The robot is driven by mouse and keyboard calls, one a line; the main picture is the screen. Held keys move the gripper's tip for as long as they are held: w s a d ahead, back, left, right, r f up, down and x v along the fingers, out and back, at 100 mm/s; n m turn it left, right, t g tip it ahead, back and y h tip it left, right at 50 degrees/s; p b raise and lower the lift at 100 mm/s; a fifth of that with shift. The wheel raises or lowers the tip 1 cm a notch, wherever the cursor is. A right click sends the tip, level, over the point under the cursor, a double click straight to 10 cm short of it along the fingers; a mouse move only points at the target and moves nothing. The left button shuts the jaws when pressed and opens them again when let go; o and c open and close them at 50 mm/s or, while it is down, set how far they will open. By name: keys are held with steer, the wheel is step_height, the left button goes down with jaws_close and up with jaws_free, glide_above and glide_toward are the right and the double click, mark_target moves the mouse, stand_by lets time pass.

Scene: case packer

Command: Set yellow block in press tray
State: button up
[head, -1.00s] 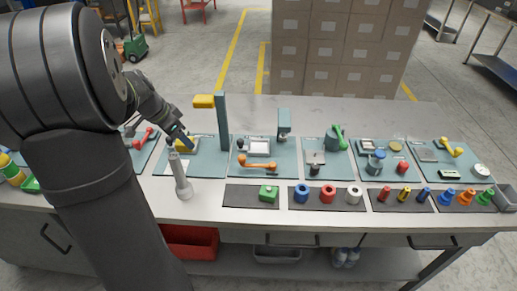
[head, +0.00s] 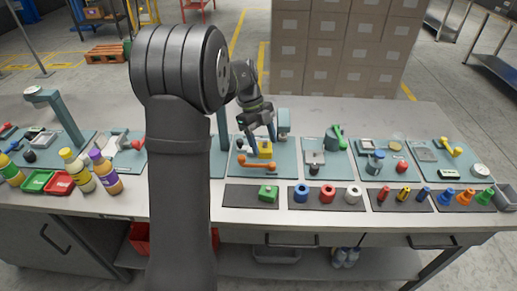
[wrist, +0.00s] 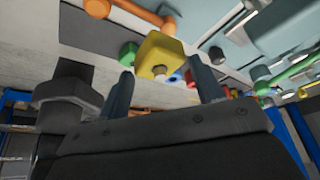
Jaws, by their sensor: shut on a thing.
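My gripper (head: 260,139) is shut on the yellow block (head: 265,151) and holds it over the teal press station (head: 238,167), just behind the orange handle (head: 257,166). In the wrist view the yellow block (wrist: 160,50) sits between the two fingertips (wrist: 163,78), with a round knob on its face. The tray at this station is mostly hidden behind the block and gripper. I cannot tell whether the block touches it. The teal press column (head: 284,122) stands close behind to the right.
A green block (head: 268,193) and several coloured rings lie on dark mats in front. A station with a green-handled device (head: 336,137) stands to the right. Bottles (head: 105,172) and red and green trays are at the left. My arm covers the left-middle table.

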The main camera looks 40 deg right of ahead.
steer(key=w+d+r, duration=0.2)
steer(key=w+d, duration=0.4)
steer(key=w, duration=0.3)
steer(key=shift+m, duration=0.3)
step_height(320, 180, down, 10)
steer(key=shift+w+a+r, duration=0.1)
steer(key=shift+w+r, duration=0.05)
steer(key=shift+r, duration=0.1)
steer(key=shift+f, duration=0.1)
steer(key=o, duration=1)
steer(key=v, duration=1.2)
